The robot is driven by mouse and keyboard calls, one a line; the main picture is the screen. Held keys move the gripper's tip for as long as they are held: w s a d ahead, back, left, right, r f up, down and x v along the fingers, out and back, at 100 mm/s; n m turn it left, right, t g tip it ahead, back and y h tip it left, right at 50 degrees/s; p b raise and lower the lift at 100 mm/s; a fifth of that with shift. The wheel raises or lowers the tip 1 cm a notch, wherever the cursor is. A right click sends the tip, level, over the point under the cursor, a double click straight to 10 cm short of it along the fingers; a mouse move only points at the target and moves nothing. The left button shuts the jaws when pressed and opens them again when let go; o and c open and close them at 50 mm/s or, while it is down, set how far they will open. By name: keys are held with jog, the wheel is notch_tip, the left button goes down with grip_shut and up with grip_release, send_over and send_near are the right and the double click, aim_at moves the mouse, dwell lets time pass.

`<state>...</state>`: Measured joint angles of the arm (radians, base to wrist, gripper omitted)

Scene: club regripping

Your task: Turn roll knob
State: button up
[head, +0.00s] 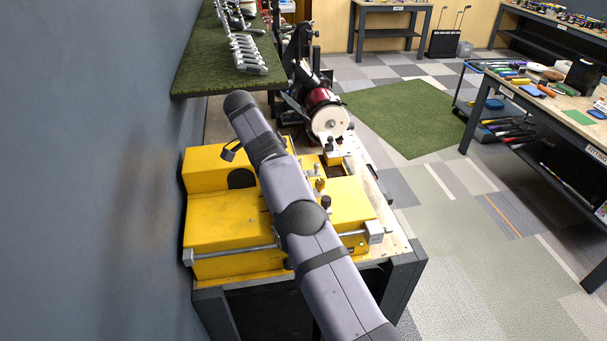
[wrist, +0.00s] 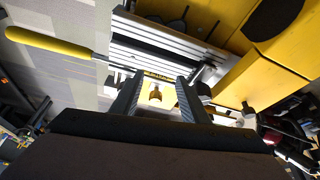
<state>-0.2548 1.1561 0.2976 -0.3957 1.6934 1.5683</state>
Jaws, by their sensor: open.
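A yellow machine (head: 225,220) sits on a bench, with several small knobs on its right part. One dark-topped brass knob (head: 320,184) stands beside a black knob (head: 326,201); I cannot tell which is the roll knob. In the wrist view, my gripper (wrist: 158,80) is open, its two dark ridged fingers apart. A small brass knob (wrist: 155,94) shows between the fingers, and I see no contact with it. In the head view my grey arm crosses in front of the machine, and I cannot make out the gripper there.
A yellow handle (wrist: 50,42) reaches in from the left in the wrist view. A metal rail (head: 235,252) runs along the machine's front. A grinding wheel (head: 329,122) stands behind it, and a green-topped shelf (head: 205,65) with club heads hangs at the left.

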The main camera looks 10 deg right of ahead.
jog(key=shift+s+a, duration=0.25)
jog(key=shift+a, duration=0.7)
jog(key=shift+s+a, duration=0.25)
jog(key=shift+a, duration=0.7)
